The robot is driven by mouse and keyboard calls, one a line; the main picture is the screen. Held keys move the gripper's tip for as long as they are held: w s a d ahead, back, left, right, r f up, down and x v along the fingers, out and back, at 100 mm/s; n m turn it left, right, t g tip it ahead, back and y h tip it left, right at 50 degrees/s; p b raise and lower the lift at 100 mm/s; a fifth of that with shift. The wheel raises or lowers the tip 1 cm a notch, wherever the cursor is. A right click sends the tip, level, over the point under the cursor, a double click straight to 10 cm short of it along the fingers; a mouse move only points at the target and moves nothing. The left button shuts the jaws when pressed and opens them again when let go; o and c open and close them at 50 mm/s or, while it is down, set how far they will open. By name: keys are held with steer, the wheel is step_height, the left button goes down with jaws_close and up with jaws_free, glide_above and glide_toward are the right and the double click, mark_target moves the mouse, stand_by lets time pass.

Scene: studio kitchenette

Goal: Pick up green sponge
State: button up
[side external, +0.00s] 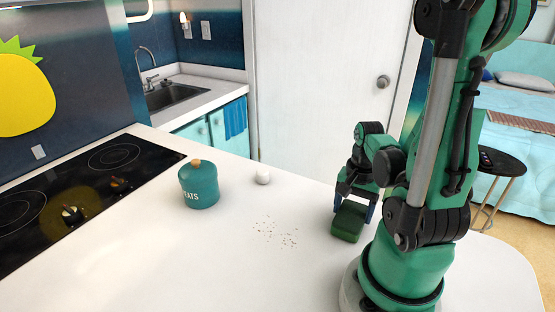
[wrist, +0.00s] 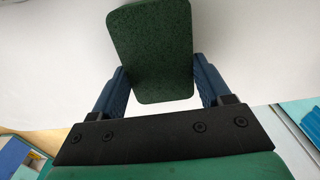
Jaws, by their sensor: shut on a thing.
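The green sponge (side external: 348,221) is at the right part of the white counter in the side view, close to my arm's base. In the wrist view the sponge (wrist: 151,55) is a dark green, speckled block with rounded corners. My gripper (side external: 353,206) points down over the sponge, with its blue fingers on either side of it. In the wrist view my gripper (wrist: 158,88) is shut on the sponge's sides. I cannot tell whether the sponge still touches the counter.
Dark crumbs (side external: 275,233) lie left of the sponge. A black cooktop (side external: 85,190) is at the left. The counter front is clear.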

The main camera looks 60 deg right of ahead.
mark_target(353, 212)
step_height(353, 212, up, 20)
stand_by(0.8)
steer(key=shift+f, duration=0.15)
